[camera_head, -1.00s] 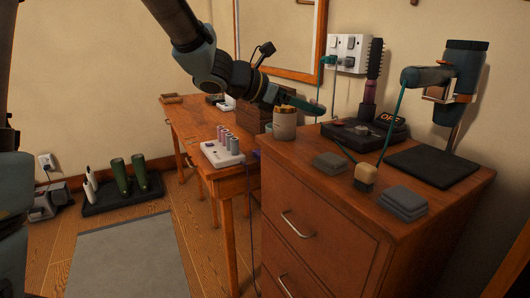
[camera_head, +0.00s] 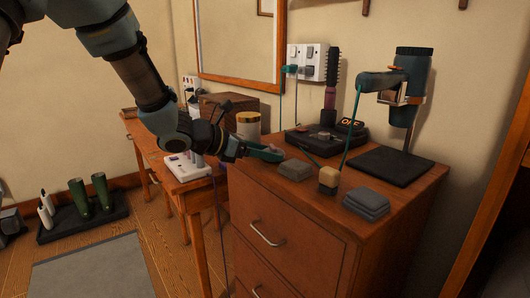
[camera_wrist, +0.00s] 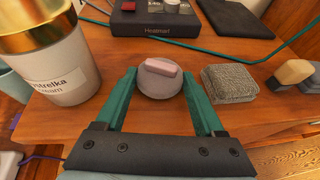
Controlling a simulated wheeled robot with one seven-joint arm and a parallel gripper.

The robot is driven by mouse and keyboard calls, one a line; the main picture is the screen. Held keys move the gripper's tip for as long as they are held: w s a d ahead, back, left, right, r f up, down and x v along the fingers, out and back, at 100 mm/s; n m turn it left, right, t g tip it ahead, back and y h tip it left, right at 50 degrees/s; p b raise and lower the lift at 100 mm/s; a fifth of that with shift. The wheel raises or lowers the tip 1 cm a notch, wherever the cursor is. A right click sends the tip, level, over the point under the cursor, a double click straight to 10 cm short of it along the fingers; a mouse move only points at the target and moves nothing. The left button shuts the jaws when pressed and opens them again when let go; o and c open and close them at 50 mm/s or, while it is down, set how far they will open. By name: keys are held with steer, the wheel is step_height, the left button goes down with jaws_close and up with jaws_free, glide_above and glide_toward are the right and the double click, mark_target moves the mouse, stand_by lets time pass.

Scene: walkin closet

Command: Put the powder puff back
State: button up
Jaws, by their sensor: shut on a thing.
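The powder puff (camera_wrist: 160,82), a round grey pad with a pink strap on top, sits between the green fingers of my gripper (camera_wrist: 160,75) in the wrist view. The fingers are shut on its sides. In the head view my gripper (camera_head: 268,154) is low over the left part of the wooden drawer unit's top (camera_head: 310,197), with a small pinkish bit of the puff (camera_head: 272,149) showing. I cannot tell whether the puff touches the wood. A white jar with a gold lid (camera_wrist: 55,62) stands to the left; it also shows in the head view (camera_head: 248,127).
A folded grey cloth (camera_wrist: 229,83) lies close right of the puff. A wood-and-black brush (camera_head: 328,180) and grey cloths (camera_head: 366,204) are further right. A black device (camera_wrist: 150,18) and green cords lie behind. The drawer unit's front edge is near.

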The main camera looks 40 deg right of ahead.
steer(key=shift+f, duration=0.15)
steer(key=o, duration=1.4)
steer(key=shift+r, duration=0.3)
steer(key=v, duration=1.2)
steer(key=shift+f, duration=0.15)
steer(key=shift+a, duration=0.1)
